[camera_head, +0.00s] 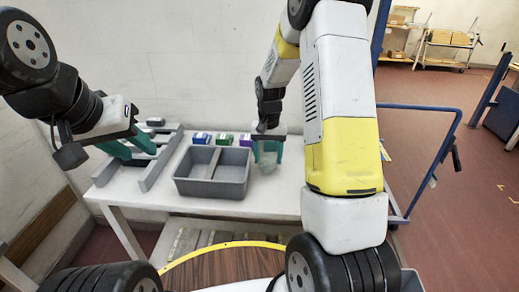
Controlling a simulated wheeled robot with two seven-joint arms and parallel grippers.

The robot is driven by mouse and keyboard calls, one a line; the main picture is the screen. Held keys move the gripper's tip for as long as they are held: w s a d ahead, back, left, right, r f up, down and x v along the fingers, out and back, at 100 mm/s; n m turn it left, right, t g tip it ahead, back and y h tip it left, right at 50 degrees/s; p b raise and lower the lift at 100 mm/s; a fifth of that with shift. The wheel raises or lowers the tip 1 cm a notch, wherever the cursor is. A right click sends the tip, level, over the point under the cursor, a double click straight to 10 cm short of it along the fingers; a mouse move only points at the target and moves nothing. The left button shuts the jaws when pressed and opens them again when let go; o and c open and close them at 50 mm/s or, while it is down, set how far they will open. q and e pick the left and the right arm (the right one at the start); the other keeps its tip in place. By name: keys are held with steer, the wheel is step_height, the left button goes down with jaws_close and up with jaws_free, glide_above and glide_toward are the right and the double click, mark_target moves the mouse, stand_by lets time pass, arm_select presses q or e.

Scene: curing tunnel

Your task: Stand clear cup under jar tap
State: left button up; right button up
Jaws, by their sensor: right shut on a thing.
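My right gripper (268,149) is above the white table, just right of the grey divided bin, with its teal fingers pointing down. It is shut on a clear cup (267,163), which is faint and partly covered by the fingers. I cannot tell whether the cup touches the table. My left gripper (135,147) is over the table's left end near a grey rack, its teal fingers apart and nothing visible between them. I cannot make out a jar or its tap; my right arm covers part of the view.
The grey two-compartment bin (210,188) stands empty on the white table (262,203). The grey rack (160,165) is at left. A blue-railed cart (437,158) stands right. A round wooden top (220,268) is in front.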

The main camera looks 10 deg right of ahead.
steer(key=shift+f, duration=0.75)
steer(key=shift+f, duration=0.1)
steer(key=o, duration=1)
steer(key=shift+o, duration=0.2)
